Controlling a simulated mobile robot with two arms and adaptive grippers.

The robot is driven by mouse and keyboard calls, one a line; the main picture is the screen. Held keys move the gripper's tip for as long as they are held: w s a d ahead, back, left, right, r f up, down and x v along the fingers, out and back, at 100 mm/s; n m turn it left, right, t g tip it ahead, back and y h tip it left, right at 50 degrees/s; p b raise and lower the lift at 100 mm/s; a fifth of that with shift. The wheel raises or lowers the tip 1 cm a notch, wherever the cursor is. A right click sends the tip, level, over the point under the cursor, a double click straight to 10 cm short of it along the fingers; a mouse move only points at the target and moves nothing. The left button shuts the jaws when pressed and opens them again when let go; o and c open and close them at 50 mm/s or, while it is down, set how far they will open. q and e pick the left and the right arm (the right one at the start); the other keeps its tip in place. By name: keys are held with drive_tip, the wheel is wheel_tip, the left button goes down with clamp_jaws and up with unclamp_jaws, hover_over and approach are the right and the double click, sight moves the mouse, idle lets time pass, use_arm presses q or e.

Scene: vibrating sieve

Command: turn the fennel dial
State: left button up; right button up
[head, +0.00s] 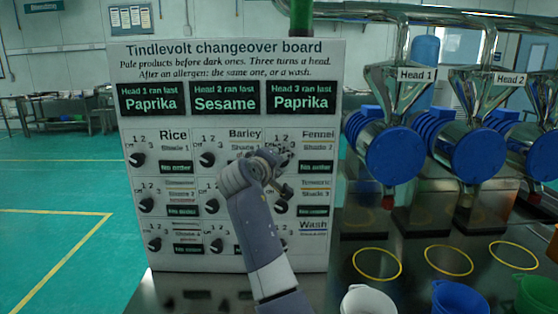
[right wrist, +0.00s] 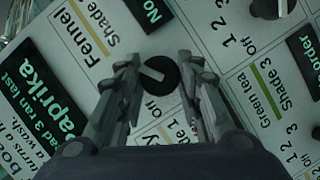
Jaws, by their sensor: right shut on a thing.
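The fennel dial is the black round knob (right wrist: 164,80) with a white pointer mark, seen in the right wrist view beside the printed "Fennel" label. The number the mark points to cannot be told. My right gripper (right wrist: 158,64) has one finger on each side of this dial and is shut on it. In the head view my right gripper (head: 279,159) reaches up to the Fennel entry at the board's upper right and hides its dial. The fennel "No order" plate (head: 316,167) shows beside it. My left gripper is not in view.
The changeover board (head: 228,65) carries several other dials close by, including the rice dial (head: 137,159) and barley dial (head: 207,159). Right of it stand machines with blue drums (head: 394,155). White (head: 367,301), blue (head: 460,298) and green (head: 535,294) containers stand at the lower right.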

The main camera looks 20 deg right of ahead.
drive_tip(key=shift+f, duration=0.15)
drive_tip(key=o, duration=1.1)
